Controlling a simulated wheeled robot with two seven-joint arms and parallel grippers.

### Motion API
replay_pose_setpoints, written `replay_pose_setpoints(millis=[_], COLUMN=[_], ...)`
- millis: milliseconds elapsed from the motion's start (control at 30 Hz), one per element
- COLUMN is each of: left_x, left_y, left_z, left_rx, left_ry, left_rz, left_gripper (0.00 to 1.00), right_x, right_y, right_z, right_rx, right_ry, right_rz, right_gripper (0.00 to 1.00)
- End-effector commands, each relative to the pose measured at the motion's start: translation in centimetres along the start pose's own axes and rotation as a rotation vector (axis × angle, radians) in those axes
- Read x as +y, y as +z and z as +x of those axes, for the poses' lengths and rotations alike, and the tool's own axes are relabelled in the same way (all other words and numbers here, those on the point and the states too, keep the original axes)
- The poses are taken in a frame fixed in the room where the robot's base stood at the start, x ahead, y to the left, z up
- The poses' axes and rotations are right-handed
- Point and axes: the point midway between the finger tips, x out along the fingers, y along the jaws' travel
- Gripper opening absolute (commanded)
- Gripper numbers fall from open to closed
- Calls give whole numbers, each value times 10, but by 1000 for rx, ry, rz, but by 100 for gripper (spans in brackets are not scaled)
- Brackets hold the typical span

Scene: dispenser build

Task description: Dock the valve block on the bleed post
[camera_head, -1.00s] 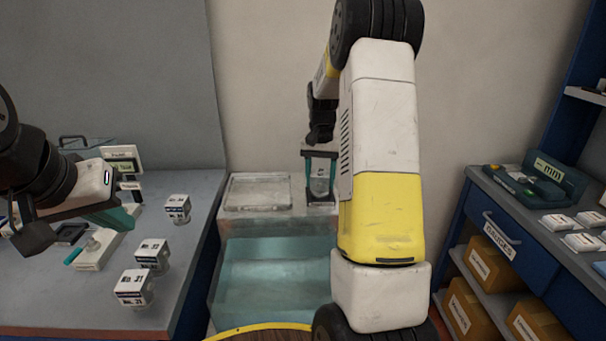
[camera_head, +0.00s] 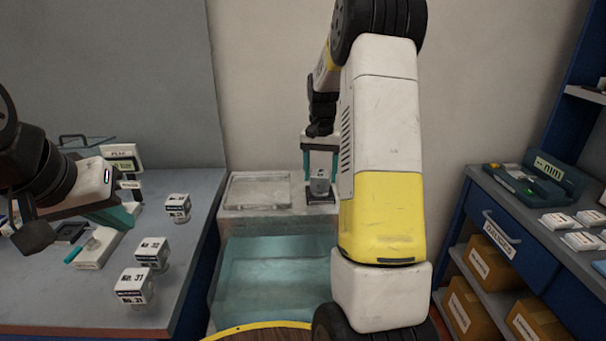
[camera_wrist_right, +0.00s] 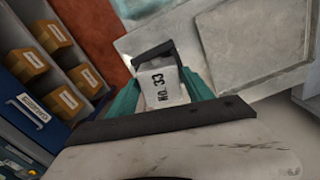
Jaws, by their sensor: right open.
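A white valve block (camera_head: 319,181) stands at the back right of the clear tank. In the right wrist view the block (camera_wrist_right: 161,84) reads "NO. 33". My right gripper (camera_head: 320,190) is above it, open, with its teal fingers on either side of the block. It also shows in the wrist view (camera_wrist_right: 163,68). The block's support is mostly hidden, and I cannot tell any post apart. My left gripper (camera_head: 75,225) hangs over the left bench; its jaw state is unclear. Other numbered blocks stand on that bench: one at the back (camera_head: 177,206), one midway (camera_head: 152,252), one in front (camera_head: 134,286).
The tank (camera_head: 270,275) has a flat clear lid area (camera_head: 258,191) beside the block. My right arm hides what lies behind it. A right-hand bench carries a green case (camera_head: 550,180) and white tiles (camera_head: 582,241), with cardboard boxes (camera_head: 490,262) on shelves below.

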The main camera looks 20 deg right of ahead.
Motion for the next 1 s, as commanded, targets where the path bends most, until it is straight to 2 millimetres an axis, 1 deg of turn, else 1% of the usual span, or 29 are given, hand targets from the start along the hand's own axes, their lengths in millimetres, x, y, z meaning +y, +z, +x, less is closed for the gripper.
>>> replay_pose_setpoints(millis=[100,1000], left_x=[0,0], left_y=[0,0], left_z=[0,0], left_rx=[0,0], left_ry=[0,0], left_rz=[0,0], left_gripper=[0,0], right_x=[0,0], right_y=[0,0], right_z=[-11,-82], right_rx=[3,2], right_ry=[-1,-1], right_rz=[0,0], right_gripper=[60,60])
